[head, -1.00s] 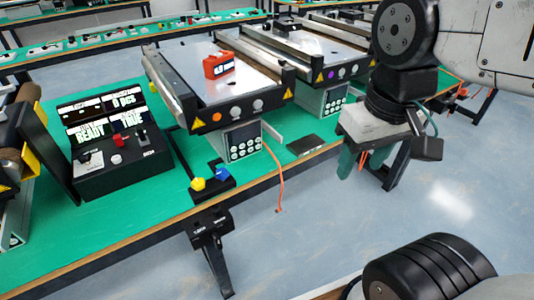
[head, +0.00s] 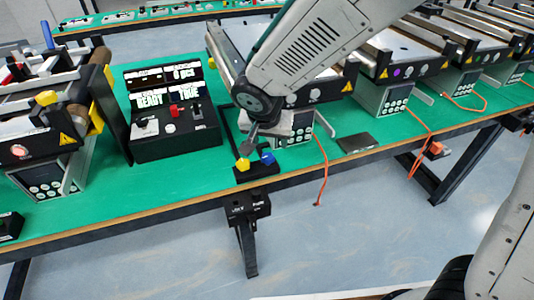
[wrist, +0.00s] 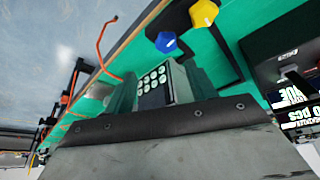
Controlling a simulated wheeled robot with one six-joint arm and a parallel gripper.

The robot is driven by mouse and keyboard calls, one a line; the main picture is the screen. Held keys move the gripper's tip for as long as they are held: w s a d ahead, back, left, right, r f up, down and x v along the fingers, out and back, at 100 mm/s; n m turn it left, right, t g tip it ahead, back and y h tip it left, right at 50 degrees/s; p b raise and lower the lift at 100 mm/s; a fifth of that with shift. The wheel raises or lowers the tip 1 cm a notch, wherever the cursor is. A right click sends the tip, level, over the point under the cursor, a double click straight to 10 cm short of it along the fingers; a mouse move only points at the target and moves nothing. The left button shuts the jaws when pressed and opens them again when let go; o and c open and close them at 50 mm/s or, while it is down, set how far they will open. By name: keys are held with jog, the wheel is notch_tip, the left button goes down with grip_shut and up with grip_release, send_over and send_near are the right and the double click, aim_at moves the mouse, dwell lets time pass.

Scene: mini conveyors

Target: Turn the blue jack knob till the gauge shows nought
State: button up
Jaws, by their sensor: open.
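The blue knob (head: 267,158) sits on a small black bracket (head: 262,171) at the table's front edge, right of a yellow knob (head: 243,164). In the wrist view the blue knob (wrist: 167,42) is near the top, with the yellow knob (wrist: 204,13) above right of it. My gripper (wrist: 160,86) is open and empty, its greenish fingers apart at the lower middle, apart from the blue knob. In the head view my arm hides most of it. A black box (head: 248,208) with small white marks hangs below the edge; I cannot read it or tell if it is the gauge.
A black control console (head: 175,140) with lit displays stands left of the knobs. A grey keypad box (head: 290,128) stands behind them under a conveyor. An orange cable (head: 322,170) hangs over the edge to the right. A dark flat plate (head: 357,142) lies on the green table.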

aim_at(268, 157)
jog(key=x, duration=0.5)
jog(key=a+x, duration=0.1)
jog(key=x, duration=0.2)
jog(key=shift+a+f, duration=0.1)
jog(key=shift+f, duration=0.25)
jog(key=c, duration=1)
